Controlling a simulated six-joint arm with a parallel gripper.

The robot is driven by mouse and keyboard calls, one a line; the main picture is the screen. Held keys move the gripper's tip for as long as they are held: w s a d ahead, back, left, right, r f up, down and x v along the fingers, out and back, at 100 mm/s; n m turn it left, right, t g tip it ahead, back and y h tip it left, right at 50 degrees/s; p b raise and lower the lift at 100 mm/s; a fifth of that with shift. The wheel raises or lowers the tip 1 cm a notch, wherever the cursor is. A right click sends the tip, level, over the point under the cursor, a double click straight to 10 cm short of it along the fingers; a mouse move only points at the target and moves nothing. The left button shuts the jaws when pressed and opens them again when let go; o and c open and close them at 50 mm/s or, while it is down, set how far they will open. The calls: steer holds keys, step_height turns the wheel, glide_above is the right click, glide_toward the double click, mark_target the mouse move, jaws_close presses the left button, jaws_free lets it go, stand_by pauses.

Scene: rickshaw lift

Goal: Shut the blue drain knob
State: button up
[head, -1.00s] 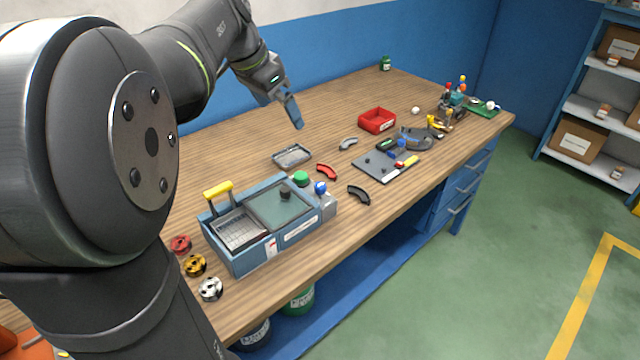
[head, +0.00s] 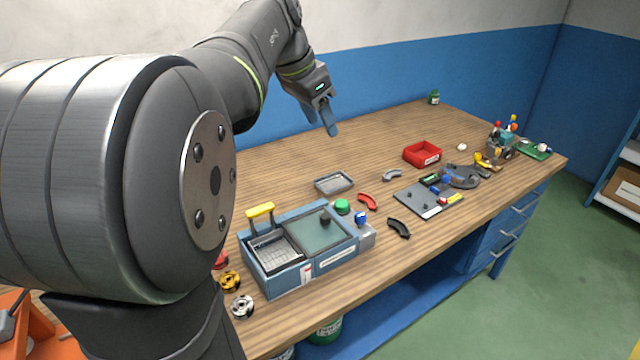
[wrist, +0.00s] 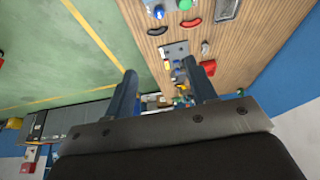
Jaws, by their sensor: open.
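The blue knob (head: 361,217) sits at the right end of the blue-grey machine (head: 262,277), near its far edge. A green round cap or button (head: 342,206) is beside it. The blue knob also shows small near the top of the wrist view (wrist: 158,11), with the green one (wrist: 185,5) close by. My gripper (head: 331,131) is above the far part of the table, behind and apart from the machine. It is open, with two spread fingers and nothing between them in the wrist view (wrist: 166,82). Whether the knob is turned open or shut is too small to tell.
The machine has a yellow handle (head: 260,210) standing over a basket. A grey tray (head: 334,184), red and black curved pieces, a red bin (head: 422,154) and a grey plate (head: 428,200) lie on the wooden table. The table's middle back is clear.

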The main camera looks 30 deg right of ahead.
steer(key=d+f+n+y, duration=0.2)
steer(key=d+f+n, duration=0.45)
steer(key=n, duration=0.35)
steer(key=n+y, duration=0.3)
steer(key=n, duration=0.8)
glide_toward(361, 215)
step_height(361, 215, down, 9)
steer(key=shift+a+r, duration=0.1)
steer(key=shift+a, duration=0.05)
steer(key=c, duration=1)
